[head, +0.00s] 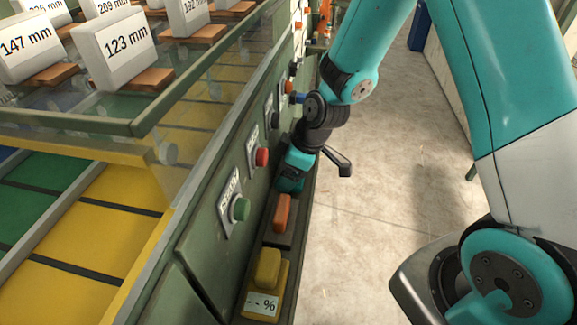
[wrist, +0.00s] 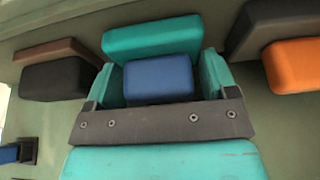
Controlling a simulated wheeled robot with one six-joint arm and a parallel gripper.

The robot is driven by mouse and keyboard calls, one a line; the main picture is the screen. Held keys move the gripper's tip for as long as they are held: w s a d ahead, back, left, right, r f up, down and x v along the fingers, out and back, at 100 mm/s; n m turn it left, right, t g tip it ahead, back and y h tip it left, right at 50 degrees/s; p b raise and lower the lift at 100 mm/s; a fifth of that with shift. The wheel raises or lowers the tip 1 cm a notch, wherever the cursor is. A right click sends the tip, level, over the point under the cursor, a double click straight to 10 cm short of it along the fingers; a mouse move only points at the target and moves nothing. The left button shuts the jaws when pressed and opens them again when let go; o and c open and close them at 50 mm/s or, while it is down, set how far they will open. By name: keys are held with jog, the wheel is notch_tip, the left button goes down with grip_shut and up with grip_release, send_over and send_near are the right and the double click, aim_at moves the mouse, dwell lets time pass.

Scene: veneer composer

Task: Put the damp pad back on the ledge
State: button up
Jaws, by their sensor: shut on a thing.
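My gripper (wrist: 158,88) has its teal fingers on both sides of a blue pad (wrist: 158,78) in the wrist view. Behind the pad is a wider teal block (wrist: 150,36); I cannot tell whether the two touch. Which pad is the damp one is not marked. In the head view my gripper (head: 291,178) is low at the narrow ledge (head: 269,238) along the green machine, and the pad in it is hidden. An orange pad (head: 282,213) lies on the ledge just nearer than the gripper. It also shows at the right in the wrist view (wrist: 296,66).
A yellow block (head: 267,268) sits nearer on the ledge, on a yellow base with a "--%" label (head: 262,304). A green button (head: 240,209) and a red button (head: 261,157) stick out above the ledge. A black pad (wrist: 58,80) lies left in the wrist view.

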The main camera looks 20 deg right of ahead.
jog(key=shift+f, duration=0.2)
jog(key=o, duration=0.8)
jog(key=shift+r, duration=0.1)
jog(key=shift+o, duration=0.2)
jog(key=v, duration=1.2)
jog(key=s+a+r+m+g, duration=0.1)
jog(key=s+a+r, duration=0.3)
jog(key=s, duration=0.5)
jog(key=s+a+r+m+g, duration=0.1)
jog(key=s+a+r+m, duration=0.2)
jog(key=s+r, duration=0.3)
jog(key=s+a, duration=0.1)
jog(key=s, duration=0.2)
jog(key=shift+s+a+g+b, duration=0.25)
jog(key=shift+g+b, duration=0.05)
